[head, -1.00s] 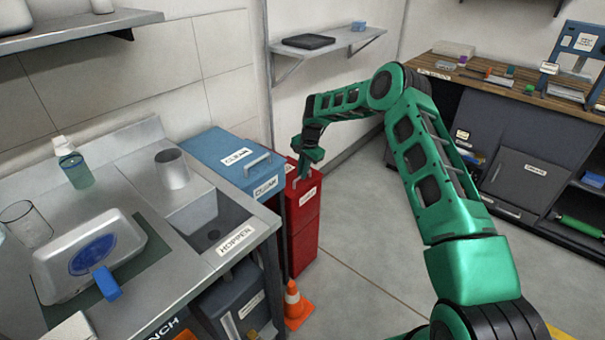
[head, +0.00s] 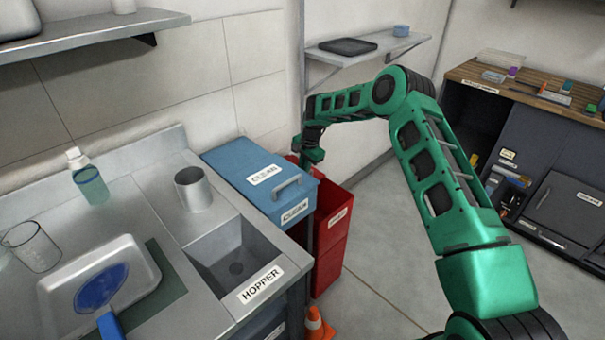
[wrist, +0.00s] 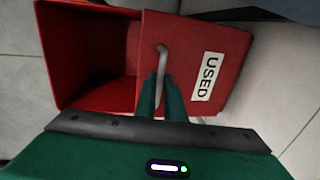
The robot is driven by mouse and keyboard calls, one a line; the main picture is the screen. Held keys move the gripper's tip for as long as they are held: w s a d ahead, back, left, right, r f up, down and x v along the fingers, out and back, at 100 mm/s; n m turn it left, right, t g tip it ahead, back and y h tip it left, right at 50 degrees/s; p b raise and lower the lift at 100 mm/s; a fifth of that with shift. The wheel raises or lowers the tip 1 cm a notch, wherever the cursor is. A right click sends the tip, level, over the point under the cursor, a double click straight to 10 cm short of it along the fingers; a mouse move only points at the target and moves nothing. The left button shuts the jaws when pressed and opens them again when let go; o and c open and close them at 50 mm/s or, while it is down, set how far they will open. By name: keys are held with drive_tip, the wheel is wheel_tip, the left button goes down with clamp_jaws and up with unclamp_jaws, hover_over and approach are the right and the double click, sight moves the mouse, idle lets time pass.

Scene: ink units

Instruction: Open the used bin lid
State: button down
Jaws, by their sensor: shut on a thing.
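The lid is swung up away from the opening. My gripper (wrist: 160,88) is shut on the lid's pale bar handle (wrist: 161,55). In the head view my gripper (head: 309,160) is at the back of the bin, and the lid is mostly hidden there.
The blue clean bin (head: 245,168) stands just left of the red bin. The counter with the hopper sink (head: 230,255) is in front of it, and an orange cone (head: 317,325) is on the floor. A wall shelf (head: 365,48) hangs above. Floor to the right is clear.

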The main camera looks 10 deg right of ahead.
drive_tip(key=shift+w+d, duration=0.2)
drive_tip(key=shift+d, duration=0.05)
drive_tip(key=shift+a, duration=0.1)
drive_tip(key=c, duration=1.8)
unclamp_jaws()
drive_tip(key=shift+w, duration=0.1)
drive_tip(key=shift+c, duration=0.2)
drive_tip(key=shift+a, duration=0.2)
wheel_tip(320, 180, up, 10)
drive_tip(key=s+d, duration=0.1)
drive_tip(key=shift+s+r, duration=0.25)
drive_tip(key=shift+s, duration=0.05)
drive_tip(key=shift+d, duration=0.1)
